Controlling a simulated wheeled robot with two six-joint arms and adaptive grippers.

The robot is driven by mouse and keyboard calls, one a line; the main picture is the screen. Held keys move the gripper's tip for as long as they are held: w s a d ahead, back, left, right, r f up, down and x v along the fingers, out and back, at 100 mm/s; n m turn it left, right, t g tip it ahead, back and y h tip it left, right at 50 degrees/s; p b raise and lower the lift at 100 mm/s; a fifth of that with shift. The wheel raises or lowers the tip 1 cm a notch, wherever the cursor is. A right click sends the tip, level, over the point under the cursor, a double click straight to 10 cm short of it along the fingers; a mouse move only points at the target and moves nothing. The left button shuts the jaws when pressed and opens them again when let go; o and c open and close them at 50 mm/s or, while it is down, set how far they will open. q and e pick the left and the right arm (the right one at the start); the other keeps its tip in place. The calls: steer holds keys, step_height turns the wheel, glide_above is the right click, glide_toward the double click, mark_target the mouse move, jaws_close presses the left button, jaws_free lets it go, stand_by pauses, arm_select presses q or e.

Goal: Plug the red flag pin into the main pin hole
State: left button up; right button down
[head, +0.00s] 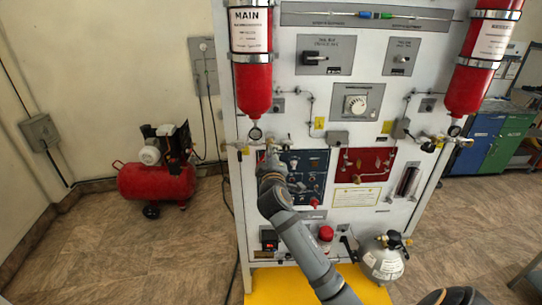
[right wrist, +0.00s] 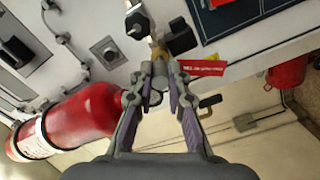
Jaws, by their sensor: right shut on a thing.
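My right gripper (head: 271,149) is at the trainer panel, just below the red cylinder labelled MAIN (head: 251,85). In the right wrist view its fingertips (right wrist: 161,62) are closed together at a brass fitting (right wrist: 157,50). The red flag (right wrist: 203,68) with white lettering sticks out to the right of the fingertips. Its pin is hidden between or behind the fingertips. The main pin hole is not visible, so I cannot tell whether the pin is in it. The MAIN cylinder also shows at lower left in the right wrist view (right wrist: 85,115). My left gripper is out of view.
A black knob (right wrist: 137,25) and a dark block (right wrist: 180,35) sit close around the fitting. A black-handled lever (right wrist: 209,101) is beside the right finger. A second red cylinder (head: 474,85) hangs at the panel's right. A red compressor (head: 157,181) stands on the floor at left.

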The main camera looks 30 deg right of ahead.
steer(key=shift+x, duration=1)
steer(key=c, duration=1.2)
jaws_free()
steer(key=shift+s+a, duration=0.2)
steer(key=shift+s, duration=0.05)
steer(key=v, duration=1.1)
steer(key=shift+s+a, duration=0.15)
steer(key=shift+s, duration=0.05)
